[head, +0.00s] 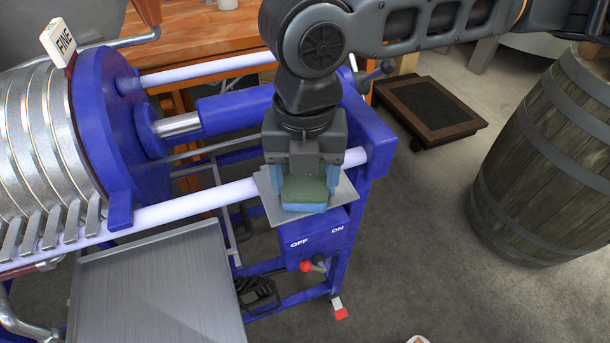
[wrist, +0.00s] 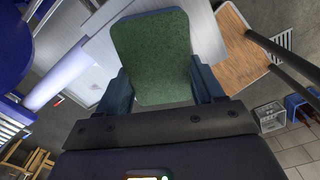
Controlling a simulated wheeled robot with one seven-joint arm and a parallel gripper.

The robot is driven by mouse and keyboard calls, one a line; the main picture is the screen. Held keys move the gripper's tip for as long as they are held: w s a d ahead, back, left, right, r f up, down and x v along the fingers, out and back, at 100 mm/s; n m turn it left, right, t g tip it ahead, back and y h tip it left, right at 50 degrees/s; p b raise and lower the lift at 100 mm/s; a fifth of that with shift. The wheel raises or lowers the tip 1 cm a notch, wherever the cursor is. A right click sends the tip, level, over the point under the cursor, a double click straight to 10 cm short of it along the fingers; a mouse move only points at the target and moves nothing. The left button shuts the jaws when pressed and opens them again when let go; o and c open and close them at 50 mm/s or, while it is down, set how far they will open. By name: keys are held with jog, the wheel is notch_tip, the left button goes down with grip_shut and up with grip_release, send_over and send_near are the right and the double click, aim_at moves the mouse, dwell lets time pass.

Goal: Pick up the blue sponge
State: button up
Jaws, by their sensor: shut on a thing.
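The blue sponge (head: 304,206) has a green top face and a blue body. My gripper (head: 304,190) is shut on it from above, with one finger on each side. In the head view the sponge is over a small grey metal plate (head: 341,198) on the blue press; whether it touches the plate I cannot tell. In the wrist view the sponge's green face (wrist: 152,55) fills the space between the two fingers of my gripper (wrist: 162,88).
A grey metal tray (head: 155,290) is at lower left. A wooden barrel (head: 550,160) stands right, and a low dark platform (head: 428,108) lies behind. Floor between is clear.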

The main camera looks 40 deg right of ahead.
aim_at(305, 180)
jog(key=shift+r, duration=0.15)
notch_tip(305, 180, up, 4)
jog(key=shift+f, duration=0.1)
jog(key=s+d+r, duration=0.6)
jog(key=d+r, duration=0.1)
jog(key=d, duration=0.3)
jog(key=shift+d, duration=0.1)
